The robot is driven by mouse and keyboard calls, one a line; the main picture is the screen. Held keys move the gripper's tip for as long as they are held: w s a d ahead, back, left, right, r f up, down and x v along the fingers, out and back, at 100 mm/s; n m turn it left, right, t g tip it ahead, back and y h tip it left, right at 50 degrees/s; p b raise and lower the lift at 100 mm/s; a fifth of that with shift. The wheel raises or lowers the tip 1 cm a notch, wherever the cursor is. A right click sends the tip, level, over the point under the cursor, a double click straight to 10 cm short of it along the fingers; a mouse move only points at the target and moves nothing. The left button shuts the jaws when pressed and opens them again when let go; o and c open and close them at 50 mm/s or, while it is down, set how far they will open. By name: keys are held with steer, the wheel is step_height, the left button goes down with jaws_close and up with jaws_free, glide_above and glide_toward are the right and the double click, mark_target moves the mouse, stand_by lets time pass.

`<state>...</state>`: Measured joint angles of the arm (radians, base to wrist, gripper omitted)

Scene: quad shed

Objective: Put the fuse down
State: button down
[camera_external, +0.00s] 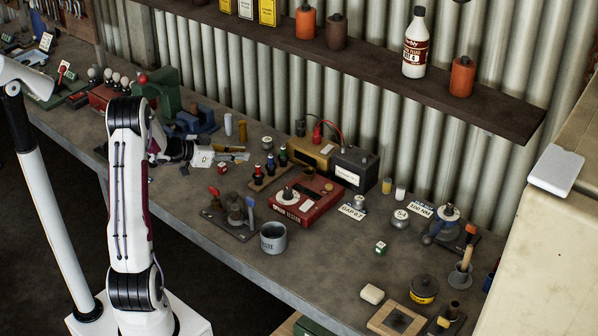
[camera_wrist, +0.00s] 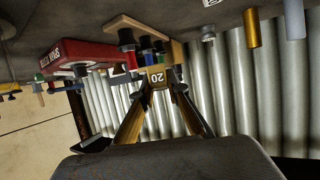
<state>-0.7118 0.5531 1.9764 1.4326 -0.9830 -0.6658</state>
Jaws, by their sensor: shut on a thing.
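A small tan-yellow fuse marked "20" (camera_wrist: 157,78) sits between the fingertips in the wrist view. My gripper (camera_wrist: 157,88) is shut on it, one finger at each side. In the external view my gripper (camera_external: 240,154) reaches out to the right above the grey workbench (camera_external: 330,275), near its back. The fuse is too small there to tell apart from the fingers. I cannot tell the exact gap between the fuse and the bench.
A red cube (camera_external: 222,168) lies just below my gripper. A wooden rack with coloured knobs (camera_external: 268,175), a red tester box (camera_external: 305,203) and a black battery (camera_external: 355,168) stand to the right. A grey mug (camera_external: 273,238) is nearer the front.

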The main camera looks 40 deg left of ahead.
mark_target(239, 162)
steer(key=shift+f, duration=1.6)
steer(key=shift+f, duration=1.85)
steer(key=shift+f, duration=0.65)
steer(key=c, duration=2.2)
jaws_free()
steer(key=shift+c, duration=0.2)
